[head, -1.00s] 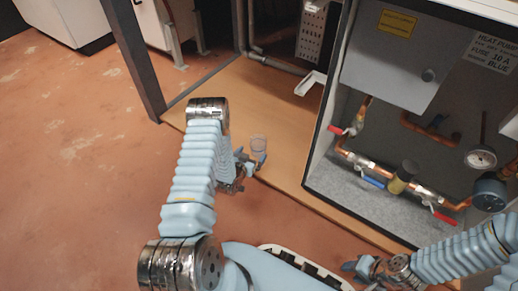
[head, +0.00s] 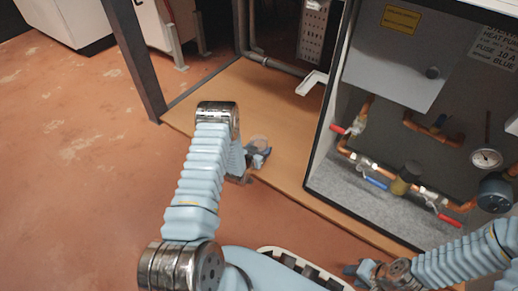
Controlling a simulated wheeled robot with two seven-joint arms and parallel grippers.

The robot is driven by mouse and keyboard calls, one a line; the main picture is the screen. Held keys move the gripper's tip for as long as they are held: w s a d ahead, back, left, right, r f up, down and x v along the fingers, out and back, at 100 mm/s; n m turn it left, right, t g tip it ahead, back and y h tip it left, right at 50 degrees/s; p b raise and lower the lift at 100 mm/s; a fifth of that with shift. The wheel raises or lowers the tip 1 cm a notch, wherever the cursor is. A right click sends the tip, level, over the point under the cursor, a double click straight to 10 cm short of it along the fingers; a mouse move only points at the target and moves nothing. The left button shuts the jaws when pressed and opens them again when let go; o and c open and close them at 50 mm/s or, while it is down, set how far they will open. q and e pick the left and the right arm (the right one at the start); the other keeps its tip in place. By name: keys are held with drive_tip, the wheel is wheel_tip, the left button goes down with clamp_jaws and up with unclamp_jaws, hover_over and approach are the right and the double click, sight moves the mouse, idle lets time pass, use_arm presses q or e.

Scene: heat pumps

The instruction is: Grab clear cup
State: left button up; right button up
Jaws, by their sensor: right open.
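The clear cup (head: 259,141) stands on the wooden board (head: 285,115), near its front edge left of the heat pump cabinet. My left gripper (head: 256,157) is at the cup, its blue fingers in front of and beside it. The fingers overlap the lower part of the cup, so I cannot tell whether they touch or close on it. My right gripper (head: 356,271) is open and empty at the bottom, low in front of the cabinet.
The open heat pump cabinet (head: 322,140) with copper pipes, valves and gauges (head: 486,158) stands on the right. A dark metal post (head: 135,60) rises behind my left arm. A white bracket (head: 312,83) lies at the back of the board. The reddish floor (head: 80,190) at left is clear.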

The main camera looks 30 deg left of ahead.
use_arm(q)
drive_tip(key=shift+c, duration=0.9)
